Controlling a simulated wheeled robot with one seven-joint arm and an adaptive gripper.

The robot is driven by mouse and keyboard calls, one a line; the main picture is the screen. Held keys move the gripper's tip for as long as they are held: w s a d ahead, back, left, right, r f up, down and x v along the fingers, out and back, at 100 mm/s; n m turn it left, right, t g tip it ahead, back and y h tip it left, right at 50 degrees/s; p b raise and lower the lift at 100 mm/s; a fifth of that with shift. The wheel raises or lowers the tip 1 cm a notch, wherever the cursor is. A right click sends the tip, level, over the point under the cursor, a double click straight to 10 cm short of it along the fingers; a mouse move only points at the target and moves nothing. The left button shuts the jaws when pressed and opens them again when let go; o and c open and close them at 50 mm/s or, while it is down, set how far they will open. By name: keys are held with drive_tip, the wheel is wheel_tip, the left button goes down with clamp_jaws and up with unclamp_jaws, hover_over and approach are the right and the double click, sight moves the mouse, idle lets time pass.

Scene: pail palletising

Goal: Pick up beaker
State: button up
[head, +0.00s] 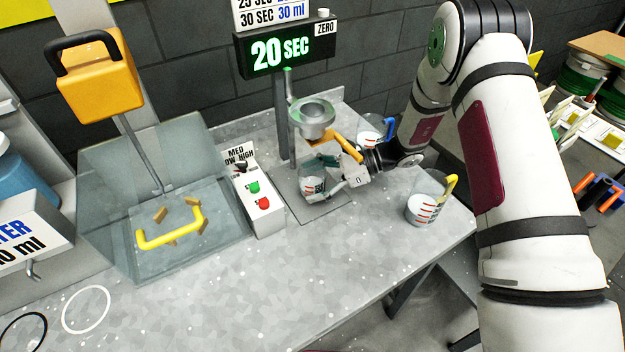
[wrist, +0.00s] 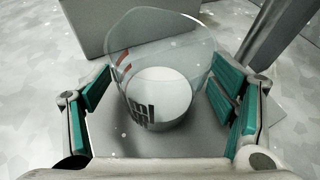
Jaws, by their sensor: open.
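A clear beaker (head: 313,186) with red marks stands on the grey plate (head: 330,211) under the metal funnel (head: 312,117). In the wrist view the beaker (wrist: 158,97) shows a white bottom, a black marking and red marks on its wall. My gripper (head: 325,182) is low at the beaker, coming from the right. In the wrist view my gripper (wrist: 163,100) has one green-padded finger on each side of the beaker. The fingers are open, with a visible gap at the left; at the right I cannot tell whether the pad touches.
A beaker with a yellow handle (head: 422,209) stands at the right, and one with a blue handle (head: 371,136) behind my arm. A button box (head: 259,205) and post (head: 283,130) stand close by. The timer (head: 280,51) reads 20 SEC. The front counter is clear.

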drive_tip(key=shift+c, duration=0.6)
drive_tip(key=c, duration=1.3)
drive_tip(key=shift+d+r, duration=0.15)
drive_tip(key=shift+c, duration=0.3)
